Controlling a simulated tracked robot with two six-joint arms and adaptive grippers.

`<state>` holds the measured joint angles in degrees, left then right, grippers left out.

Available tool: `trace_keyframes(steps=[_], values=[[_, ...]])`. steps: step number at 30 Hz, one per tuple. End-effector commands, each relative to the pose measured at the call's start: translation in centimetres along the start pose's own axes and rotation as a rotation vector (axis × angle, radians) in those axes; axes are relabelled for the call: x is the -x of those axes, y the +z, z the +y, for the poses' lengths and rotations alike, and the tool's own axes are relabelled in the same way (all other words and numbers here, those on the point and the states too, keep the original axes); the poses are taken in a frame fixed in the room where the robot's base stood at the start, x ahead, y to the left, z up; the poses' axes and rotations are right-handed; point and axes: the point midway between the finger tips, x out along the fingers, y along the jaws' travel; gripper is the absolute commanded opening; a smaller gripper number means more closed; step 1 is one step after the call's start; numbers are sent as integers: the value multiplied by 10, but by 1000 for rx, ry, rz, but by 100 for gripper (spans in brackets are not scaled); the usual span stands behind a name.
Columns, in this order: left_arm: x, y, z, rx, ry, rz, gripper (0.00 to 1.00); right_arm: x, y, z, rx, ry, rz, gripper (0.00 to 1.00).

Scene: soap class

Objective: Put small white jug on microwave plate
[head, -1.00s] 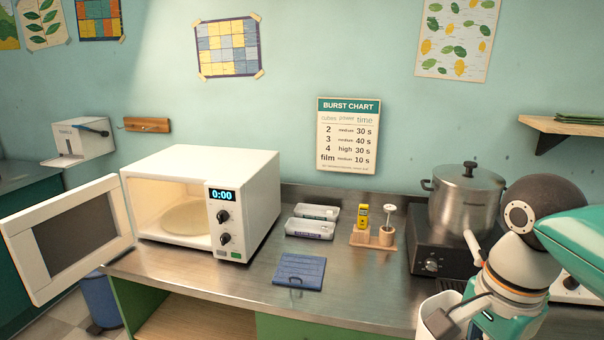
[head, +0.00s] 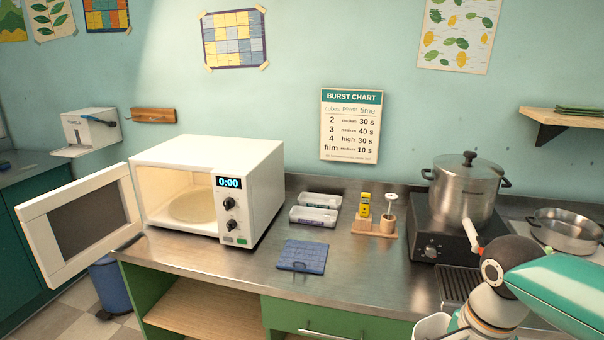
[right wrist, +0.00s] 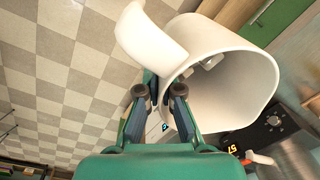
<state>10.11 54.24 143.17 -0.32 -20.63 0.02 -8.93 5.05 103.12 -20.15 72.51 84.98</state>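The small white jug (head: 428,328) is at the bottom edge of the head view, mostly cut off. In the right wrist view the jug (right wrist: 225,85) shows its open mouth and a broad curved handle (right wrist: 150,38). My right gripper (right wrist: 160,108) has its fingers close together at the jug's handle side and appears shut on it; the exact contact is partly hidden. The jug is held in the air at the counter's front. The microwave (head: 262,190) stands open at left, with its round plate (head: 192,207) inside, empty. My left gripper is out of view.
The microwave door (head: 80,225) swings out to the left. Two clear trays (head: 313,215), a wooden holder (head: 373,230) and a blue folded cloth (head: 302,257) lie on the counter (head: 365,275). A pot (head: 465,192) stands on a hotplate (head: 425,235) at right.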

Motion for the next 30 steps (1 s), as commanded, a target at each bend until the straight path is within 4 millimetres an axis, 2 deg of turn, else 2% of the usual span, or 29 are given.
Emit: trace_keyframes(steps=[8, 12, 15, 18, 21, 30], values=[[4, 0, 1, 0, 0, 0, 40, -100, -5, -14, 225, 14, -20, 0], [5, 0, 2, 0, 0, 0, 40, -154, -3, -22, 439, 11, -34, 0], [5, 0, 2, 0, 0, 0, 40, -188, 0, -29, 612, 8, -45, 0], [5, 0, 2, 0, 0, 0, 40, -208, 4, -39, 776, 2, -50, 0], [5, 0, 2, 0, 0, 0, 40, -218, 7, -50, 911, 0, -56, 0], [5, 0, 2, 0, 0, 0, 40, -222, 7, -78, 1180, -1, -71, 0]])
